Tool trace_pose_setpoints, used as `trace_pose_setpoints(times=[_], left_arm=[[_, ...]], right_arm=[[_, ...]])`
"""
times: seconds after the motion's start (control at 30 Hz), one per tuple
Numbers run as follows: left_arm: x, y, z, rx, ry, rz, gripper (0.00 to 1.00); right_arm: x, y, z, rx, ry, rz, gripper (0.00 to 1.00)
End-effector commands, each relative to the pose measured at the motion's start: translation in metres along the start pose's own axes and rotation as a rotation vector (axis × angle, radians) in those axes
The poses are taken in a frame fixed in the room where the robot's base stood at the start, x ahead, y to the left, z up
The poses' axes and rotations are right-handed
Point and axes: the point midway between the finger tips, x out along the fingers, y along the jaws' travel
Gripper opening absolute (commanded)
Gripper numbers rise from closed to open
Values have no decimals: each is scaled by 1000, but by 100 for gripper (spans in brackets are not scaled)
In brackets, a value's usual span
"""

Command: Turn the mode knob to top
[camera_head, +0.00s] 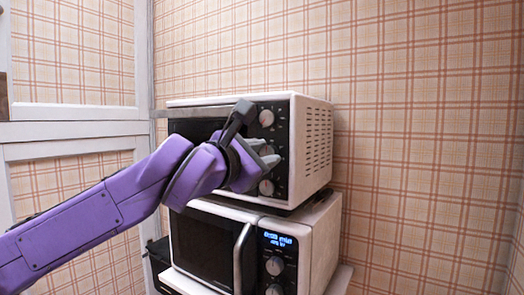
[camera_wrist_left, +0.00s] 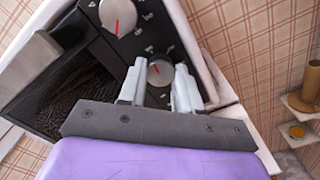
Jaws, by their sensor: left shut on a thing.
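A white toaster oven (camera_head: 312,140) with a black control panel carries a column of round knobs. The upper knob (camera_head: 266,118) and the lower knob (camera_head: 266,188) show clear of my gripper. My left gripper (camera_head: 267,156) is at the middle knob, which its fingers largely hide in the head view. In the left wrist view the middle knob (camera_wrist_left: 160,72) sits between the two pale fingertips, with a short red mark on its face. Another knob with a red mark (camera_wrist_left: 118,14) shows above it. The panel print is too small to read. My right gripper is not in view.
The oven stands on a white microwave (camera_head: 318,240) with a lit blue display and a vertical door handle (camera_head: 243,258). Plaid walls stand close behind and to the left. A small wall shelf (camera_wrist_left: 304,106) with objects appears at the right in the left wrist view.

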Motion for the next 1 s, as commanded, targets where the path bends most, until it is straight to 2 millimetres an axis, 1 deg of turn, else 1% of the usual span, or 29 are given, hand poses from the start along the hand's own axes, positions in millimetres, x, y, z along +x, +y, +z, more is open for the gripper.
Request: trace_pose_setpoints(times=[0.03, 0.6, 0.8, 1.0], left_arm=[[0, 3, 3, 34, 1, 1, 3], [0, 3, 4, 559, 0, 0, 3], [0, 3, 3, 714, 1, 0, 3], [0, 1, 2, 828, 1, 0, 3]], right_arm=[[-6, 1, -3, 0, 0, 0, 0], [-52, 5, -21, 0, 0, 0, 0], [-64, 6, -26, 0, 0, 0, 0], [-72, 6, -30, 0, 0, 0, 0]])
